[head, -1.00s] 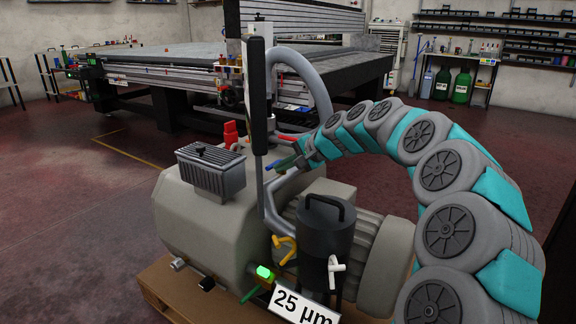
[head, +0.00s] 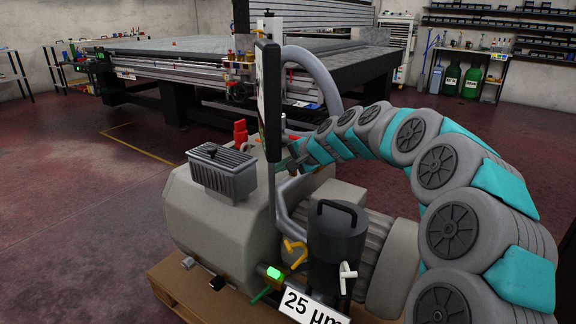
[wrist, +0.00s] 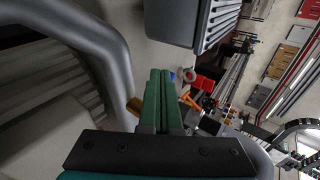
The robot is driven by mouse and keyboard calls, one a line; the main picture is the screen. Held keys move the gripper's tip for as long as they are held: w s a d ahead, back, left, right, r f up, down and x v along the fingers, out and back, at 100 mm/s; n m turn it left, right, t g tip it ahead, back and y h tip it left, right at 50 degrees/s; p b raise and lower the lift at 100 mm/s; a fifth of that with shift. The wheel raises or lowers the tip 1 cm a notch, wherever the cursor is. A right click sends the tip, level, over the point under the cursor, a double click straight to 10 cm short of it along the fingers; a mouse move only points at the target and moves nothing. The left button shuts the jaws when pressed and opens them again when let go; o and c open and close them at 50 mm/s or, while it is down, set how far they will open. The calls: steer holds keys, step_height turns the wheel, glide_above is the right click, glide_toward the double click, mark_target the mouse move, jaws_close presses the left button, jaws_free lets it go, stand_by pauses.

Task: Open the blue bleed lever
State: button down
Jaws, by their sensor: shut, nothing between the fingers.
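A small blue piece, probably the bleed lever, shows in the wrist view (wrist: 173,75), just beyond the fingertips and slightly to their right. It is partly hidden, so its angle and any contact with my fingers cannot be told. In the head view I cannot make it out behind the black upright panel and my gripper. My gripper (wrist: 160,72) has dark green fingers pressed together with nothing between them. In the head view my arm curves in from the right and ends above the grey vacuum pump (head: 215,225), near the panel.
A tall black panel (head: 268,100) on a pole stands beside my gripper. A grey hose (head: 318,75) arches behind. Red (head: 240,130), yellow (head: 294,250), white (head: 347,270) and green (head: 262,293) handles sit around the pump. A black canister (head: 335,248) stands in front. Open floor lies left.

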steer(key=shift+w+a, duration=0.55)
steer(key=shift+a, duration=0.05)
steer(key=shift+w+a+p, duration=0.35)
steer(key=shift+w+p, duration=0.15)
steer(key=shift+w, duration=0.25)
stand_by(0.3)
